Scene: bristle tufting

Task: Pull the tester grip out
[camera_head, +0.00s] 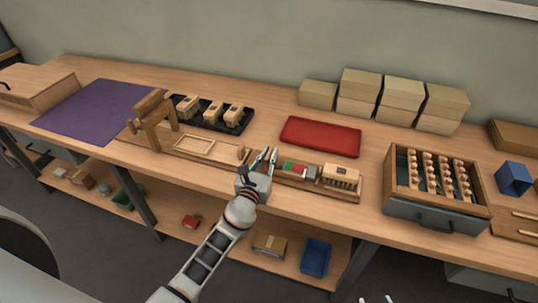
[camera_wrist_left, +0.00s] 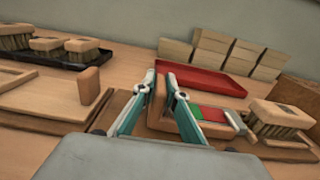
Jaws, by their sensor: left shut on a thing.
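The tester is a low wooden fixture with a green and red strip (camera_head: 295,168) on a wooden base at the front middle of the bench. The strip also shows in the left wrist view (camera_wrist_left: 210,115). My left gripper (camera_head: 266,158) is at the left end of the tester, its fingers shut on the wooden tester grip (camera_wrist_left: 157,103). The fingers hide part of the grip. A brush with a wooden back (camera_head: 342,174) sits bristles down at the right end of the tester base. My right gripper (camera_head: 376,299) shows only its two separated fingertips at the bottom edge.
A wooden press (camera_head: 153,118) and a fixture with a rounded wooden block (camera_wrist_left: 88,86) stand left of my left gripper. A drawer box (camera_head: 437,213) stands to the right.

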